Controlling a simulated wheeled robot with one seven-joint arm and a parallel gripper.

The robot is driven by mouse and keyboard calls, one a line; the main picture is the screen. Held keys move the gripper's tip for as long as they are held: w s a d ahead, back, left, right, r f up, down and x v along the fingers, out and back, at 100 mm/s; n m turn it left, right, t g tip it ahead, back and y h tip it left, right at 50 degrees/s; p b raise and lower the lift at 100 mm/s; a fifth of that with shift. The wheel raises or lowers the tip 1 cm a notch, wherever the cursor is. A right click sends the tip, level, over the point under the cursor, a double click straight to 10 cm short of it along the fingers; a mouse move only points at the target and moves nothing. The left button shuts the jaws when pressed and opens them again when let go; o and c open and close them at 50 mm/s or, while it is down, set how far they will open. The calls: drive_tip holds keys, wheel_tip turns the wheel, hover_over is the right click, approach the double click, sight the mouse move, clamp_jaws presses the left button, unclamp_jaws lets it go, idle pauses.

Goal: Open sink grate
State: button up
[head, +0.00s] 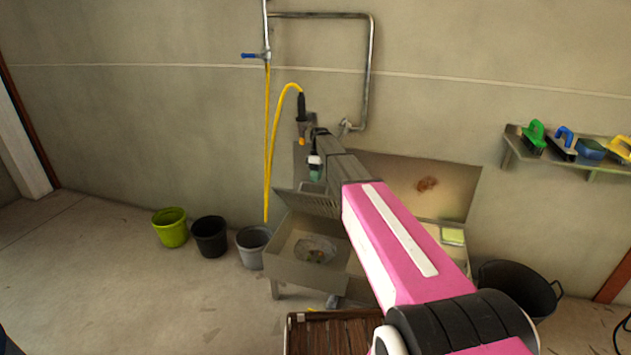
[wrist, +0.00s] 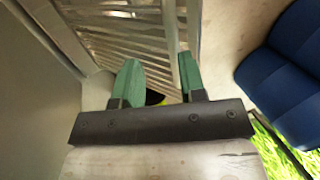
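The metal sink (head: 300,268) stands against the wall, its basin open to view with a round drain area at the bottom. The slatted grate (head: 305,201) is tilted up at the back left of the basin, partly hidden by my arm. My gripper (head: 316,170) is just above and behind the grate's upper part. In the wrist view, my gripper's two green fingers (wrist: 158,75) are spread apart with a gap between them. The grate's slats (wrist: 135,32) lie just beyond the fingertips. I cannot tell whether the fingers touch the grate.
A yellow hose (head: 268,150) hangs left of my gripper. Green (head: 170,228), black (head: 209,237) and grey (head: 252,246) buckets stand on the floor left of the sink. A black tub (head: 518,287) is at right. A wall shelf (head: 560,160) holds brushes. The left floor is clear.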

drive_tip(key=s+a+r, duration=0.8)
drive_tip(key=a+r, duration=0.1)
drive_tip(key=shift+a+r, duration=0.15)
drive_tip(key=shift+r, duration=0.1)
